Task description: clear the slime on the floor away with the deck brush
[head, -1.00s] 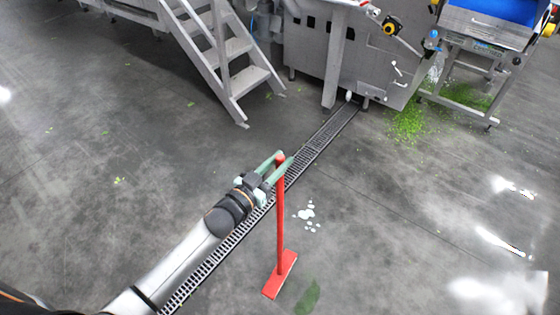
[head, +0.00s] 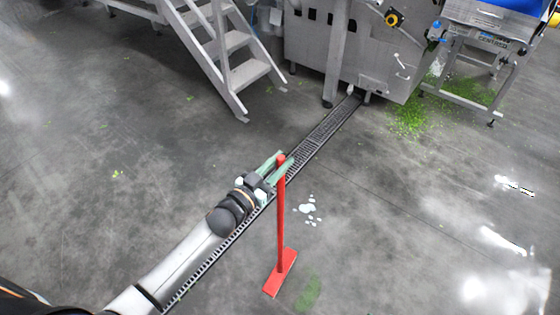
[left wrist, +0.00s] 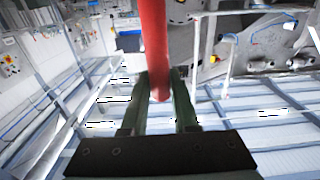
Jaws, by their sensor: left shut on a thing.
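The red deck brush (head: 281,225) stands upright in the head view, its flat red head (head: 280,272) on the floor. My left gripper (head: 279,162) is shut on the top of its handle. The red handle also shows between the green fingers in the left wrist view (left wrist: 154,45). A green slime patch (head: 309,291) lies on the floor just right of the brush head, apart from it, and looks thin and faint. My right gripper is not in view.
A floor drain grating (head: 318,135) runs diagonally behind the brush. White foam spots (head: 308,208) lie right of the handle. Metal steps (head: 229,55) and a steel machine (head: 375,65) stand at the back. Green scraps (head: 412,118) litter the floor under the machine. Open floor lies left and right.

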